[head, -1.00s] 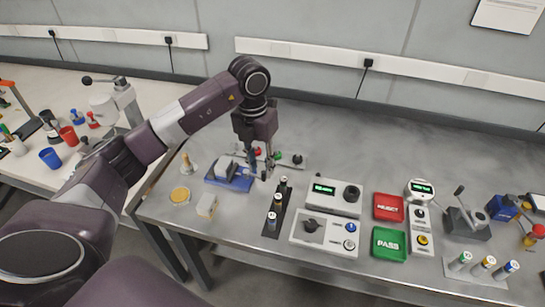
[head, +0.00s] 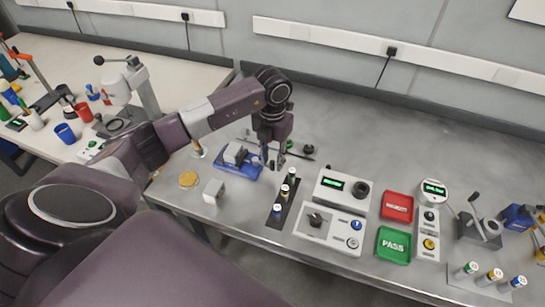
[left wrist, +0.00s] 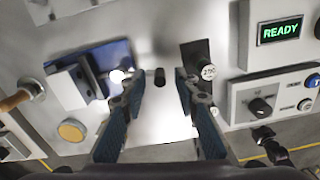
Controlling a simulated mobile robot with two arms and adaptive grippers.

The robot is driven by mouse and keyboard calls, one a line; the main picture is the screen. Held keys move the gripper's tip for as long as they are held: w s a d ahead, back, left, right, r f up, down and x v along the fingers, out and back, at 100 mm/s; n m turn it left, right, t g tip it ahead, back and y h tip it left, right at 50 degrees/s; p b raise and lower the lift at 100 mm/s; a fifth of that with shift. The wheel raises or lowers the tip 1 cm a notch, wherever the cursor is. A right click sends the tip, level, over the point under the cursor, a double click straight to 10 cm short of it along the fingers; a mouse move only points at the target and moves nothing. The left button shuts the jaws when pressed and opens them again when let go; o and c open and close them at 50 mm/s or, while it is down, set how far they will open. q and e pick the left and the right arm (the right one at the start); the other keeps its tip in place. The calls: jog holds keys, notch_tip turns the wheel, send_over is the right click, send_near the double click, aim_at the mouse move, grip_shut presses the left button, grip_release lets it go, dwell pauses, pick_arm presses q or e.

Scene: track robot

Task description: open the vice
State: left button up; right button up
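The vice (head: 226,164) has a blue base and grey jaws and stands near the left end of the metal bench. It also shows at the upper left in the left wrist view (left wrist: 100,55). Whether its jaws touch is too small to tell. My left gripper (head: 275,164) points down just right of the vice, beside its screw end. In the left wrist view its two fingers (left wrist: 158,85) are apart with nothing gripped. A short dark peg (left wrist: 160,77) shows between the fingertips; I cannot tell whether it belongs to the vice. My right gripper is not in view.
A dark rack with small cylinders (head: 283,198) stands close to the right of the gripper. Right of it are a READY device (head: 341,188), a red tray (head: 398,206) and a green tray (head: 393,244). A pale block (head: 214,192) and yellow disc (head: 188,179) lie near the vice.

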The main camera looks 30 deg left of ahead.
pick_arm(q)
jog(key=c, duration=0.8)
grip_shut()
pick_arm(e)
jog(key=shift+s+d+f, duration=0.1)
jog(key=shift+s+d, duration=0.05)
